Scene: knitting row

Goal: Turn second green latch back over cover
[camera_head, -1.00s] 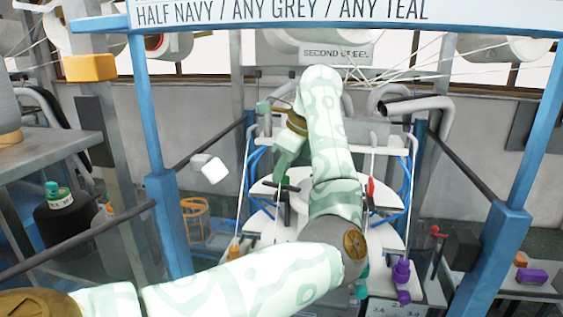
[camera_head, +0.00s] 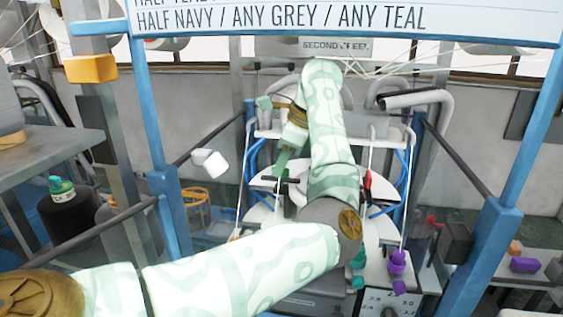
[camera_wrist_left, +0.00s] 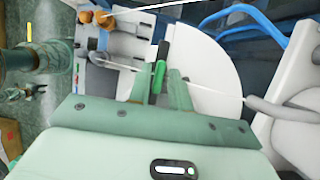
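My left gripper (camera_head: 284,163) reaches down from above to the round white cover (camera_head: 262,216) of the machine. In the left wrist view, its two green fingers (camera_wrist_left: 160,84) stand on either side of a bright green latch (camera_wrist_left: 158,76). The latch lies beside a black bar (camera_wrist_left: 163,52) on the white cover (camera_wrist_left: 205,72). I cannot tell whether the fingers touch the latch. In the head view the black bar (camera_head: 287,180) shows just below the fingertips, and my forearm hides part of the cover. My right gripper is not in view.
A red-tipped lever (camera_head: 367,181) stands on the right of the cover. Purple knobs (camera_head: 397,263) sit at the front right. Blue posts (camera_head: 152,110) and dark rails frame the station. White yarn strands cross near the cover in the left wrist view.

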